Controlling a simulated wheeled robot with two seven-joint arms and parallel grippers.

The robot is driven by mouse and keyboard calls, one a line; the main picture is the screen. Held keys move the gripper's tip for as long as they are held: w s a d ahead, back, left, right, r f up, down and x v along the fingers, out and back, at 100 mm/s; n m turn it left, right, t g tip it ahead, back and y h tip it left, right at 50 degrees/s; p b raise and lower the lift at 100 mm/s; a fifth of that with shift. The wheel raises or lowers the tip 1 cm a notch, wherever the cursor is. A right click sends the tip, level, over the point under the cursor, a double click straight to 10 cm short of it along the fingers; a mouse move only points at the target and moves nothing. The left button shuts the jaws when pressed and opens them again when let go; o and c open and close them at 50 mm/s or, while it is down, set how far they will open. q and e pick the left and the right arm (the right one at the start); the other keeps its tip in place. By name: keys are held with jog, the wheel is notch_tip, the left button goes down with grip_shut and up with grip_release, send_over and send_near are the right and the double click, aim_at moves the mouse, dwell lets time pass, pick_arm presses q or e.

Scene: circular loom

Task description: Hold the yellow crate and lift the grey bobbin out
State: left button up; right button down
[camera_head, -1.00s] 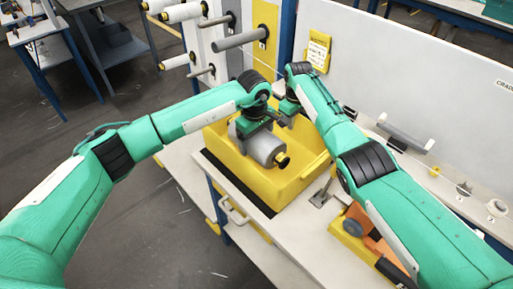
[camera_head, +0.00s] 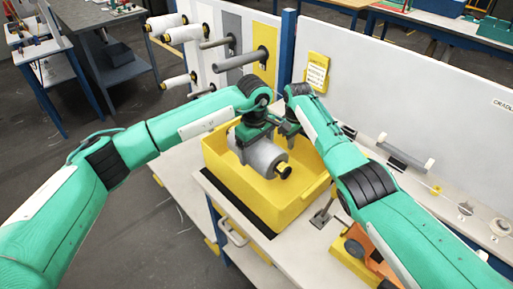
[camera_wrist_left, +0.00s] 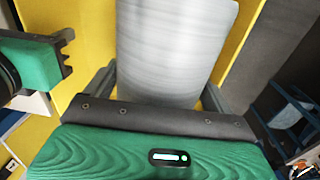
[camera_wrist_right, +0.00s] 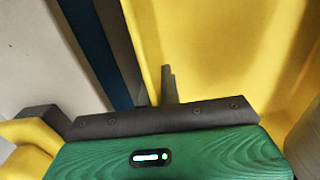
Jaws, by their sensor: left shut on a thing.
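The yellow crate (camera_head: 277,212) stands on the workbench and also shows in the right wrist view (camera_wrist_right: 225,55). The grey bobbin (camera_head: 264,158), a grey cylinder with a black-and-yellow end, is tilted over the crate's opening. My left gripper (camera_head: 252,139) is shut around the bobbin's body from above; the left wrist view shows the bobbin (camera_wrist_left: 175,50) between its fingers. My right gripper (camera_head: 288,129) is at the crate's back wall. In the right wrist view one finger shows inside the wall, close to the palm's middle; the outer finger is hard to make out.
A white board (camera_head: 420,80) runs along the back right. An orange-and-yellow fixture (camera_head: 355,250) sits right of the crate, partly hidden by my right arm.

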pick_arm(q)
jog(key=shift+r, duration=4.1)
pick_arm(e)
jog(key=c, duration=1.5)
grip_release()
jog(key=shift+c, duration=0.2)
notch_tip(320, 180, up, 12)
jog(key=shift+f, duration=0.1)
